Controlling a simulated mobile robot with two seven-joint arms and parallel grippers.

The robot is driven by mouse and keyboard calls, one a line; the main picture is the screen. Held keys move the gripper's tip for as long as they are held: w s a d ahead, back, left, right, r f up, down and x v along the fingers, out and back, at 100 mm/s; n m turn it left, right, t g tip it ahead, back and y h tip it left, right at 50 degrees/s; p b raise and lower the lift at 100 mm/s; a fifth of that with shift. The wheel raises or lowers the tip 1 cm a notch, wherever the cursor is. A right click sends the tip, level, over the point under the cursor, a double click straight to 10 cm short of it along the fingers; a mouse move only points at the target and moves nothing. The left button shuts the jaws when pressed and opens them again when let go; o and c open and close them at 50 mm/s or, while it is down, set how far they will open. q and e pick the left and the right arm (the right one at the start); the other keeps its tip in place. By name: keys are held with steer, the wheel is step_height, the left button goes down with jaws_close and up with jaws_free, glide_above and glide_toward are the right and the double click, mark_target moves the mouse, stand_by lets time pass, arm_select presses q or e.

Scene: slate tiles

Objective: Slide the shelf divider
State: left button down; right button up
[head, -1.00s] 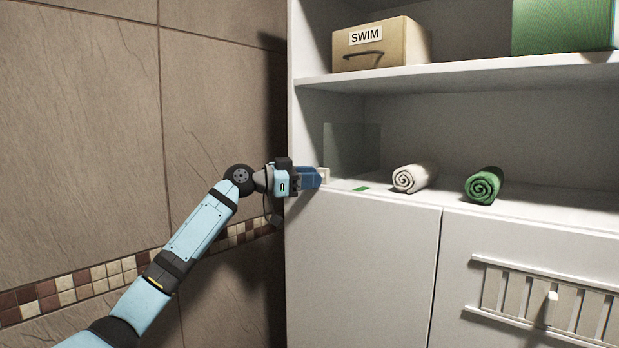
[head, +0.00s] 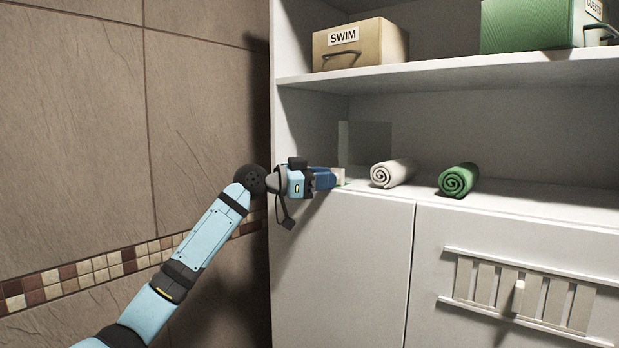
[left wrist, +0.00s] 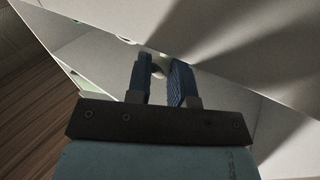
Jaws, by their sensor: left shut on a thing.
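The shelf divider is a clear, faintly grey upright panel (head: 366,143) on the middle shelf near its left end. A small pale block (head: 340,174) sits at its front lower edge. My left gripper (head: 334,177) has blue fingers shut on this block at the shelf's front edge. In the left wrist view, the fingers (left wrist: 159,68) close on a small pale rounded part. A green mark (head: 345,184) on the shelf shows just beside the block, partly hidden by the gripper. My right gripper is not in view.
A rolled green towel (head: 459,180) lies further right. A SWIM box (head: 362,46) and a green box (head: 527,25) stand on the shelf above. A slatted vent with a knob (head: 518,297) is below.

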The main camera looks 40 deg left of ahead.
arm_select(q)
steer(key=shift+d, duration=0.15)
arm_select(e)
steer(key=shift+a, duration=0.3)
arm_select(q)
steer(key=c, duration=1.3)
jaws_free()
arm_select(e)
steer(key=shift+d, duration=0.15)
